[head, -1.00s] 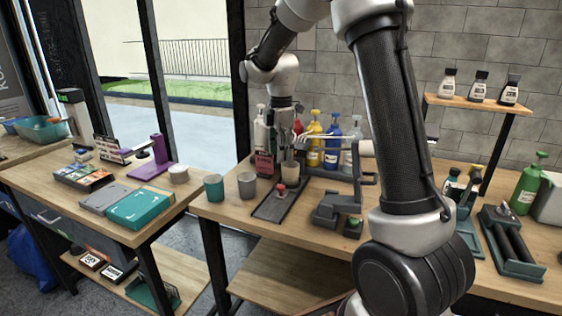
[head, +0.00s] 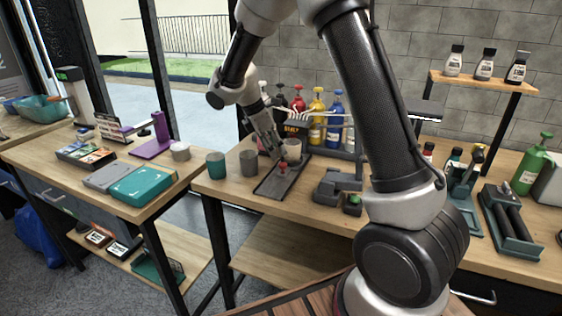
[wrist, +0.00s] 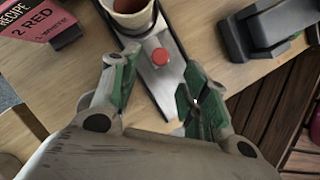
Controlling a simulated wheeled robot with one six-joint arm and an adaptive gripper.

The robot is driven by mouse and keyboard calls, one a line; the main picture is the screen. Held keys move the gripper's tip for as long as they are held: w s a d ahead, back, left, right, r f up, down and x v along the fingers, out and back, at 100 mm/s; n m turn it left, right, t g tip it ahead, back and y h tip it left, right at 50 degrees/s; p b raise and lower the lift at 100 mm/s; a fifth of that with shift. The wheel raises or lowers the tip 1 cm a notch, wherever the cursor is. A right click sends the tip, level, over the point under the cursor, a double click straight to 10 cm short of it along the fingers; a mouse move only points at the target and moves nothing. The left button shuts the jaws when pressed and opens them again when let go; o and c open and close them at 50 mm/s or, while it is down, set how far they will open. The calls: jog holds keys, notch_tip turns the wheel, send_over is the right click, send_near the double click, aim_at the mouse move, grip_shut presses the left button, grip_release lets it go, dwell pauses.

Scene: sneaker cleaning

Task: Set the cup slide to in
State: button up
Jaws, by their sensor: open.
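The cup slide (head: 276,186) is a dark narrow track on the middle bench, with a red knob (head: 284,166) on its carriage. A beige cup (head: 292,150) sits at the far end of the slide. In the wrist view the cup (wrist: 130,8) shows a reddish-brown inside at the top edge, and the round red knob (wrist: 160,57) stands on the grey plate below it. My gripper (head: 277,156) reaches down tilted at the knob. In the wrist view my gripper (wrist: 158,66) is open, its green-padded fingers to either side of the knob; contact is not visible.
A teal cup (head: 216,165) and a grey cup (head: 249,162) stand left of the slide. A recipe card (wrist: 38,22) is close on the left. A dark grey device (head: 337,187) stands right of the slide. Pump bottles (head: 318,117) line the back.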

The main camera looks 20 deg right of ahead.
aim_at(282, 164)
jog(key=x, duration=0.6)
jog(key=shift+d+f, duration=0.1)
jog(key=shift+f, duration=0.1)
grip_shut()
